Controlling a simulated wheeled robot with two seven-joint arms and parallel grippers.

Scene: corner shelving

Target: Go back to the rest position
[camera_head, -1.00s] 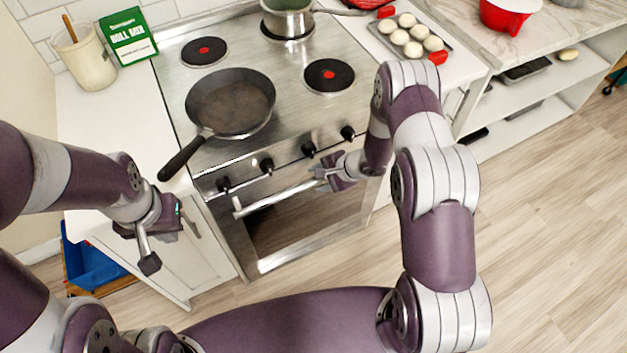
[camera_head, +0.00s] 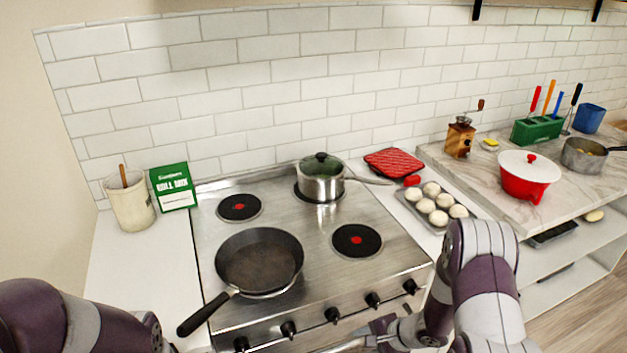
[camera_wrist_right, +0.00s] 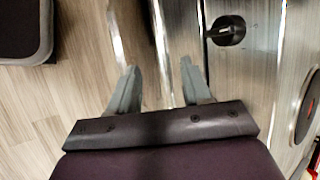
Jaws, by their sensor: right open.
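My right arm comes down at the bottom right of the head view, and its gripper (camera_head: 376,336) is low in front of the stove, partly cut off by the frame's edge. In the right wrist view its two fingers (camera_wrist_right: 160,90) are spread apart. A bright metal bar (camera_wrist_right: 159,40), seemingly the oven handle, runs between or just beyond them; I cannot tell whether they touch it. My left arm shows only at the bottom left of the head view, and its gripper is outside the frame.
The stove (camera_head: 320,235) carries a black frying pan (camera_head: 258,262) and a lidded pot (camera_head: 320,180). A box (camera_head: 173,187) and a utensil crock (camera_head: 130,203) stand left. A tray of dough balls (camera_head: 436,206) and a red pot (camera_head: 527,178) stand right. Stove knobs (camera_head: 332,315) line the front.

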